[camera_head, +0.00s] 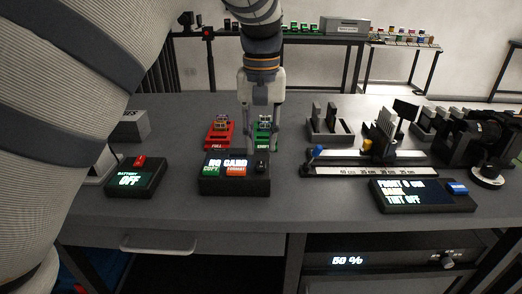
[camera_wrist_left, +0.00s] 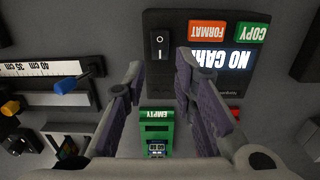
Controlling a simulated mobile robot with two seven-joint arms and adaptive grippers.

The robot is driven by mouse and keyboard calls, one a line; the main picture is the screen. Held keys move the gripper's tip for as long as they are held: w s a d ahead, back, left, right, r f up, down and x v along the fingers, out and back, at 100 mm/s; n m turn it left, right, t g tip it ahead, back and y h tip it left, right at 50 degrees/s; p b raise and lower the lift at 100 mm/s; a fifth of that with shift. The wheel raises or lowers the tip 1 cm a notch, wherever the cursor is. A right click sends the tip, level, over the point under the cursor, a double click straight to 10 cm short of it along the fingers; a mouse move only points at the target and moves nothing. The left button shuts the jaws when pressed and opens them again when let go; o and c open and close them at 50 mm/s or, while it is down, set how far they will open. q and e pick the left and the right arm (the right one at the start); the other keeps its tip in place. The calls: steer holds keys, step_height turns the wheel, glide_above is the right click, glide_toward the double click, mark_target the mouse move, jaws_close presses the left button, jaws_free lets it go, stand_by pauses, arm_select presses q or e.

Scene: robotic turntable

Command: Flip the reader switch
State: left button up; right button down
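The card reader (camera_head: 235,187) is a black box on the grey table, its screen reading "NO CARD" above a green COPY button and an orange FORMAT button. Its small black rocker switch (camera_head: 262,166) is at the right end. In the left wrist view the switch (camera_wrist_left: 159,46) shows beside the orange button, with I and O marks. My left gripper (camera_head: 263,138) points down behind the reader, over the green EMPTY holder (camera_head: 264,130). In the wrist view its fingers (camera_wrist_left: 160,72) are apart with nothing between them; contact with the switch is not visible. My right gripper is not in view.
A red FULL holder (camera_head: 219,135) stands left of the green one. A battery box (camera_head: 136,178) reading OFF is at the left. A ruler rail (camera_head: 365,170) and a display box (camera_head: 424,195) are at the right. Bare table lies between the reader and rail.

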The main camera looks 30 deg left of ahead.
mark_target(261, 161)
arm_select(q)
steer(key=shift+f, duration=1.8)
jaws_close()
steer(key=shift+s+d+r+t+y+p, duration=0.25)
steer(key=shift+r+t+y+p, duration=0.25)
steer(key=shift+t+p, duration=0.3)
steer(key=shift+a+f+t, duration=0.1)
steer(key=shift+f+t, duration=0.2)
steer(key=shift+t, duration=0.1)
steer(key=shift+s+t+y, duration=0.15)
steer(key=shift+t+y, duration=0.45)
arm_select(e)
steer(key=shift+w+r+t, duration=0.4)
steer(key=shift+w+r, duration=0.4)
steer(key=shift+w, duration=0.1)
arm_select(q)
jaws_free()
